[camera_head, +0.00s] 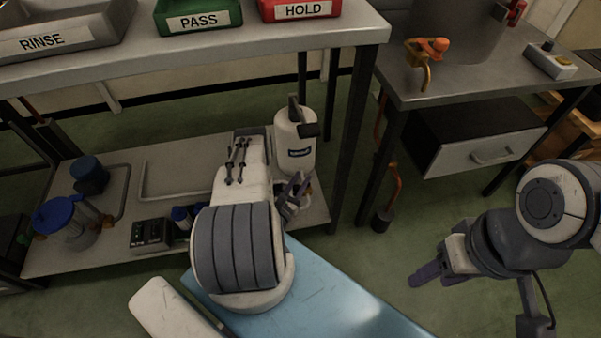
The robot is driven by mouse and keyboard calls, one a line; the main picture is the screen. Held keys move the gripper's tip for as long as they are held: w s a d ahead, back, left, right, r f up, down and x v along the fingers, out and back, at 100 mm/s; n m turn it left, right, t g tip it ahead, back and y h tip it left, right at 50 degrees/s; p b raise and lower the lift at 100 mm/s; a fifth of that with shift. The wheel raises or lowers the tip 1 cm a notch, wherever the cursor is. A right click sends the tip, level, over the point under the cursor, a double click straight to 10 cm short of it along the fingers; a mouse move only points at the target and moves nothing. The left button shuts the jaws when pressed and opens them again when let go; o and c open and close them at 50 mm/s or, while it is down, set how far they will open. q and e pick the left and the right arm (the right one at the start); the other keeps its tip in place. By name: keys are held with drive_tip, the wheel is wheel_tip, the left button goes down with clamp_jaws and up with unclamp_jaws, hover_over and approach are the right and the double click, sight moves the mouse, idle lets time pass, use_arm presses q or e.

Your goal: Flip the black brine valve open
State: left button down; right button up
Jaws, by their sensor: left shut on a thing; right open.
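A white bottle (296,158) with a dark label stands upright at the right end of the lower shelf. It has black fittings (308,129) at its top right and a black upright piece above. I cannot tell whether one of these is the black brine valve. My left gripper (296,190), with purple fingers, is in front of the bottle's base. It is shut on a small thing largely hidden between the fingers. My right gripper (432,274) is open and empty, low at the right, over the floor and well apart from the bottle.
The upper bench holds a RINSE tray (55,42), a green PASS bin (198,20) and a red HOLD bin (300,10). An orange tap (428,48) is at the sink. The shelf holds a blue-lidded pot (75,220) and a dark box (150,235). A table leg (352,130) stands right of the bottle.

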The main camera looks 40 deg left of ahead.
use_arm(q)
drive_tip(key=shift+d+y+p, duration=0.1)
drive_tip(key=shift+y+p, duration=0.2)
drive_tip(key=shift+p, duration=0.3)
drive_tip(key=shift+n, duration=0.3)
drive_tip(key=c, duration=0.6)
unclamp_jaws()
drive_tip(key=p+v, duration=0.3)
drive_tip(key=v, duration=0.6)
drive_tip(key=shift+r, duration=0.1)
drive_tip(key=shift+s+d, duration=0.2)
drive_tip(key=shift+s, duration=0.5)
